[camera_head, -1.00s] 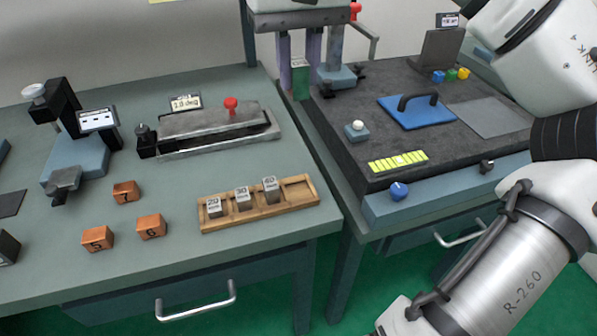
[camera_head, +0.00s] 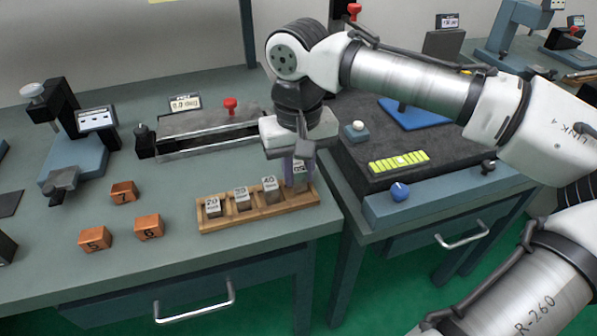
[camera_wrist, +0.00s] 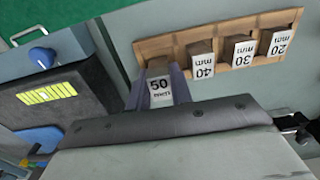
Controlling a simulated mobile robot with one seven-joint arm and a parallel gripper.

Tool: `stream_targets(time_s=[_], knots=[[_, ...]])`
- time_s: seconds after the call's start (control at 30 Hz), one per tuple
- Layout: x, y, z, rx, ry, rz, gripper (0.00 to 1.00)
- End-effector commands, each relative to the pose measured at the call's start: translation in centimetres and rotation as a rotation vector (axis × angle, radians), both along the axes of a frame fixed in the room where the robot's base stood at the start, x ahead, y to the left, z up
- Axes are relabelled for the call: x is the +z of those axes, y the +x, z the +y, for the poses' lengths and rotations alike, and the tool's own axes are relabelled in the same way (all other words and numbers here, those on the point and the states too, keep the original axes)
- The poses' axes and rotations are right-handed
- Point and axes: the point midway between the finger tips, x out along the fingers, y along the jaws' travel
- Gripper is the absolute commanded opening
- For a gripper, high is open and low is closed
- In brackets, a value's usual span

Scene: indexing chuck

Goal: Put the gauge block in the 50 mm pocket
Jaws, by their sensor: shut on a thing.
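The gauge block (camera_head: 299,178), labelled 50, is between the fingers of my gripper (camera_head: 297,172). In the wrist view my gripper (camera_wrist: 161,80) is shut on this block (camera_wrist: 161,91), and its 50 mm label faces the camera. The block is upright at the right end pocket of the wooden rack (camera_head: 222,225); the fingers partly hide it, and I cannot tell whether it rests on the pocket floor. The rack also shows in the wrist view (camera_wrist: 225,21). Blocks marked 20 (camera_head: 212,208), 30 (camera_head: 242,200) and 40 (camera_head: 270,190) stand in its other pockets.
Orange blocks (camera_head: 149,227) lie left of the rack on the bench. A grey fixture with a red knob (camera_head: 230,104) is behind it. The right bench with a blue knob (camera_head: 400,191) and yellow strip (camera_head: 398,162) is close by. The bench front is clear.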

Motion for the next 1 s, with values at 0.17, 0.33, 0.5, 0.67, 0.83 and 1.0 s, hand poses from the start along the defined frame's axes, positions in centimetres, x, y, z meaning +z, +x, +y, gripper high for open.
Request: stream_targets(time_s=[0.17,0.33,0.5,0.67,0.83,1.0], knots=[[-1.0,0.0,0.0,0.000,0.000,-0.001,0.00],[-1.1,-0.1,0.0,0.000,-0.001,0.003,0.26],[-1.1,0.0,0.0,0.000,0.000,0.001,0.43],[-1.0,0.0,0.0,0.000,0.000,0.000,0.43],[-0.4,0.0,0.0,-0.001,0.001,-0.001,0.43],[2.2,0.1,0.0,-0.001,0.003,-0.003,0.43]])
